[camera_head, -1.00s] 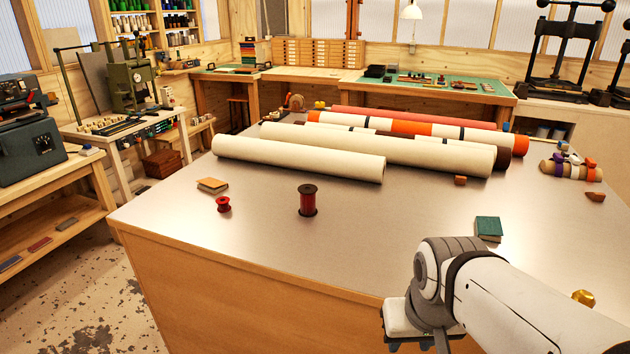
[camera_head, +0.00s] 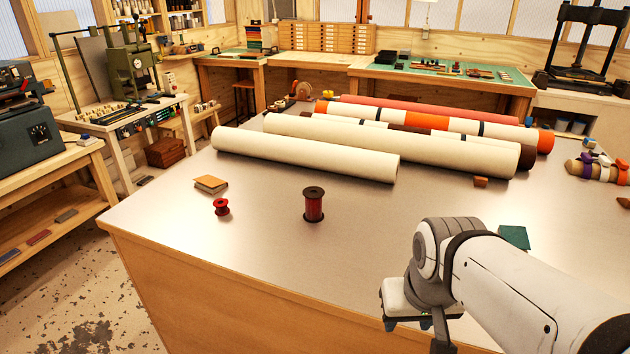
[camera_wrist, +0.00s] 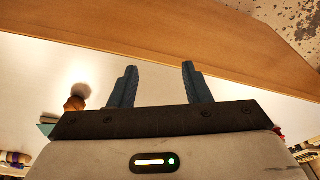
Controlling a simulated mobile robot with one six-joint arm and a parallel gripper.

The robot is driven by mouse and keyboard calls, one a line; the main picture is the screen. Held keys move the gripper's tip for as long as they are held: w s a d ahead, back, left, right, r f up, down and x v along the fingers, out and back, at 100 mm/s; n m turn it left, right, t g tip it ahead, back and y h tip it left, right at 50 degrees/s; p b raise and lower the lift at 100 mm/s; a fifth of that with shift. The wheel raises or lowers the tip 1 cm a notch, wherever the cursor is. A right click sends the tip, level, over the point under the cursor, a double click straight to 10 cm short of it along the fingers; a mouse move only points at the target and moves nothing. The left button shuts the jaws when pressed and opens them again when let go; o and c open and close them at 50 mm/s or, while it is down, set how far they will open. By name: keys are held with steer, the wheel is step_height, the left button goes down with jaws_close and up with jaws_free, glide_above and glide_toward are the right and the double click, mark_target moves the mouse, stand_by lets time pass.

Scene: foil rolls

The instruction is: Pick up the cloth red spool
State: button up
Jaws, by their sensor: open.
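Two red spools stand upright on the table in the head view. The taller one (camera_head: 314,204) is dark red with dark end discs, near the table's middle front. The smaller one (camera_head: 221,207) is brighter red, to its left. I cannot tell by texture which is cloth. My gripper (camera_head: 415,326) hangs by the table's front edge, right of both spools and apart from them. In the wrist view my gripper (camera_wrist: 158,68) has its fingers apart with nothing between them. A bit of red shows at that view's right, mostly hidden behind the gripper body.
The table (camera_head: 270,240) is clear around the spools. A tan booklet (camera_head: 211,184) lies behind the small spool. Cream rolls (camera_head: 305,155) lie behind the tall one. A green book (camera_head: 514,237) is by my arm. A brown knob (camera_wrist: 75,103) shows in the wrist view.

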steer(key=o, duration=0.5)
steer(key=w+a+r+n+p, duration=0.1)
steer(key=w+a+r+p, duration=0.1)
steer(key=w, duration=0.9)
step_height(320, 180, up, 2)
steer(key=shift+a+r+n+y+p, duration=0.25)
steer(key=shift+a+n+y+p, duration=0.05)
steer(key=shift+a+n+p, duration=0.15)
steer(key=n+t+y+p, duration=0.1)
steer(key=n+p, duration=0.2)
steer(key=p, duration=0.2)
glide_toward(316, 194)
steer(key=s+d+f, duration=0.2)
steer(key=s+f, duration=0.1)
steer(key=s, duration=0.1)
steer(key=shift+n+y, duration=0.3)
steer(key=shift+n, duration=0.35)
steer(key=w+a+f, duration=0.1)
steer(key=w, duration=0.1)
steer(key=w+f+p, duration=0.1)
steer(key=w, duration=0.1)
steer(key=w+a+f, duration=0.1)
steer(key=shift+w+a+f, duration=0.3)
steer(key=shift+w+a, duration=0.1)
steer(key=p+x, duration=0.1)
steer(key=x, duration=0.1)
steer(key=shift+w+a+f, duration=0.1)
steer(key=shift+w+f, duration=0.1)
steer(key=shift+p+x, duration=1.15)
steer(key=shift+x, duration=1.5)
